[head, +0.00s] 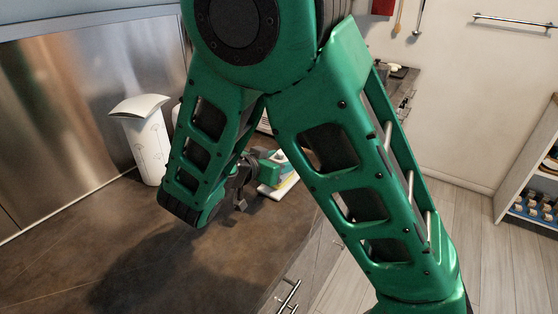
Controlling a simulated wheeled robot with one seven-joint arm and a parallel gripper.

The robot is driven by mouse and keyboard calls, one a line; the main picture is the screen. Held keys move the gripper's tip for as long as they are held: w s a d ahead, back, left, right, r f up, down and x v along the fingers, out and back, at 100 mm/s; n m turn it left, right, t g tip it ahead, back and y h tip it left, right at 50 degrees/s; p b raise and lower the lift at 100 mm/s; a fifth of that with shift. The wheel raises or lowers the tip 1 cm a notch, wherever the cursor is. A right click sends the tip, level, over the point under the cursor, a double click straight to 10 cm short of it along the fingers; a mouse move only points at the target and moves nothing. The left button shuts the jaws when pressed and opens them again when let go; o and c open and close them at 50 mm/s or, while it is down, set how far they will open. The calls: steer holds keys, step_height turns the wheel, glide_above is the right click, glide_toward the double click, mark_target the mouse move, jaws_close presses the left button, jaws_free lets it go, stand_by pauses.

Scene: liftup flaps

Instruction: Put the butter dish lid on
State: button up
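My gripper (262,167) is small in the head view, beyond my arm, over the right part of the dark counter. Its fingertips cannot be made out, so I cannot tell whether it is open or shut. Just right of it is a small white and yellow thing (281,185) at the counter's edge, perhaps the butter dish. My gripper overlaps it in the picture; I cannot tell if they touch. I cannot make out the lid as a separate thing, nor whether it is held. My arm hides much of this area.
A white pitcher-like container (145,140) stands at the back left of the counter (70,245), by the steel wall panel. The counter's front left part is clear. Drawers with bar handles (289,295) lie below its edge. A shelf (530,185) stands far right.

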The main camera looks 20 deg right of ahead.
steer(key=shift+f, duration=0.6)
steer(key=o, duration=1.1)
steer(key=shift+o, duration=0.2)
steer(key=shift+r, duration=0.1)
steer(key=shift+r, duration=0.3)
steer(key=v, duration=1.2)
steer(key=shift+r, duration=0.25)
steer(key=shift+s, duration=0.15)
